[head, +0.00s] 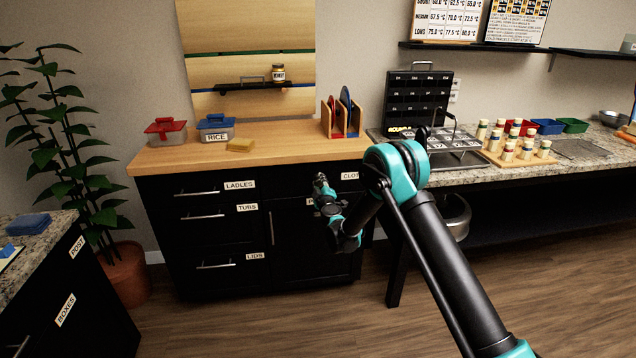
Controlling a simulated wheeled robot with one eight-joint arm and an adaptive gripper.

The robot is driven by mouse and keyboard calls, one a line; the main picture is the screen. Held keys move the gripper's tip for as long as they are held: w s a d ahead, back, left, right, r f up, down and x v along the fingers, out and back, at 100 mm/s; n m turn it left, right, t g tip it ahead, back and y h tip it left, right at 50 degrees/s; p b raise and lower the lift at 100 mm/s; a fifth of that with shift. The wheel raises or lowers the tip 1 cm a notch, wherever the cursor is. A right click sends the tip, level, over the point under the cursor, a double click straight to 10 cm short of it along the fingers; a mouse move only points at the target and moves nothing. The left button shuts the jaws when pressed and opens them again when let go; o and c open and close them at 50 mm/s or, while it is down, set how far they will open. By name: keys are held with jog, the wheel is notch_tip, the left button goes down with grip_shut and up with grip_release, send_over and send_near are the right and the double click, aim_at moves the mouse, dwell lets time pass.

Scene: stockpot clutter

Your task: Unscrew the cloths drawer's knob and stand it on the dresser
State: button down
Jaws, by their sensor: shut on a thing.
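The black dresser (290,151) has a light wooden top and stands in the middle of the head view. Its cloths drawer (292,186) is the upper right one, with a label (349,176) partly covered by my arm. My gripper (320,180) is at the front of this drawer, left of the label. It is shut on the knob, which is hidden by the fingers. I cannot tell whether the knob is still against the drawer front.
On the dresser top stand a red-lidded box (166,132), a blue-lidded rice box (215,128), a yellow sponge (240,145) and a wooden rack (341,118). The top's middle is clear. A counter with jars (508,152) adjoins on the right. A plant (60,120) stands left.

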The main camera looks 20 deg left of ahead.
jog(key=n, duration=0.4)
jog(key=shift+n, duration=0.3)
jog(key=c, duration=1.1)
grip_release()
jog(key=shift+o, duration=0.2)
jog(key=m, duration=0.4)
jog(key=shift+m, duration=0.3)
jog(key=m, duration=0.4)
jog(key=shift+m, duration=0.3)
jog(key=m, duration=0.4)
jog(key=shift+m, duration=0.3)
jog(key=m, duration=0.4)
jog(key=shift+m, duration=0.3)
